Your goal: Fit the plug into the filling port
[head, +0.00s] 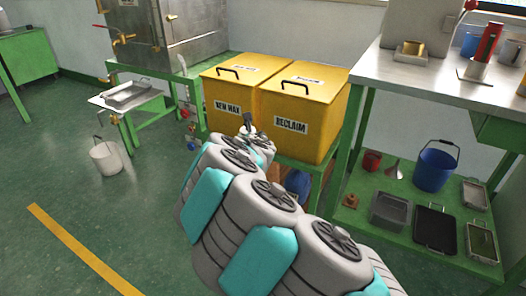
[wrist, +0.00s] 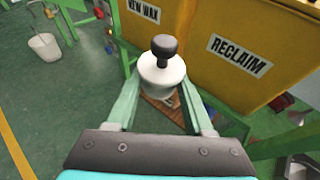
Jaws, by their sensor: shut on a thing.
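My gripper (wrist: 161,88) is shut on the plug (wrist: 161,76), a white tapered body with a black knob on top. The plug is held between the two fingertips with its knob upward. In the head view my gripper (head: 250,136) is in front of the yellow bins, and the dark knob just shows there, small, against the NEW WAX bin. The plug's lower end is hidden in the wrist view. I cannot make out the filling port in either view.
Yellow NEW WAX (head: 230,97) and RECLAIM (head: 305,112) bins stand close beyond my gripper. A steel machine (head: 165,35) with brass valves is at back left, with a white bucket (head: 107,157) on the floor. A green-framed bench (head: 450,85) stands right.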

